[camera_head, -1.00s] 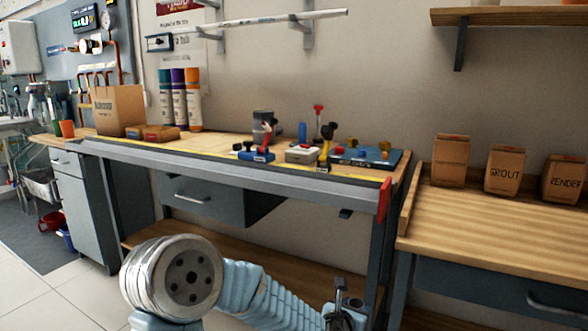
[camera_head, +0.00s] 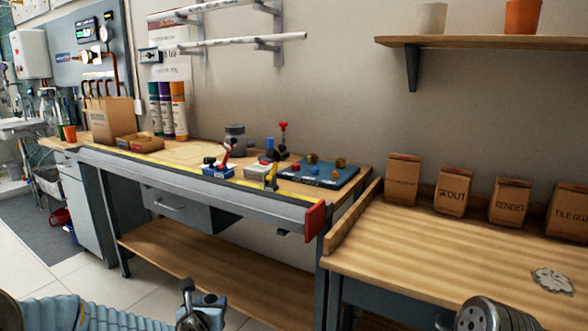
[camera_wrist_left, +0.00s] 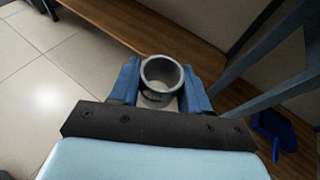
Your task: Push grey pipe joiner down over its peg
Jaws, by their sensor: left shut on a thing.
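The grey pipe joiner (camera_wrist_left: 157,96) is a short open ring in the left wrist view, seen nearly end-on. My left gripper (camera_wrist_left: 160,84) is shut on it, with one blue finger on each side. In the head view my left gripper (camera_head: 201,312) is low at the bottom edge, in front of and below the workbench; the joiner is hard to make out there. A blue board (camera_head: 345,174) with several small brass and coloured fittings lies at the bench's right end, well away from the gripper. I cannot tell which peg is the joiner's.
The workbench (camera_head: 150,166) has a raised front rail and a red end corner (camera_head: 315,216). Small clamps (camera_head: 218,168) stand near its front edge. A second bench (camera_head: 450,250) on the right carries several paper bags. A lower shelf (camera_head: 200,258) runs beneath the workbench.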

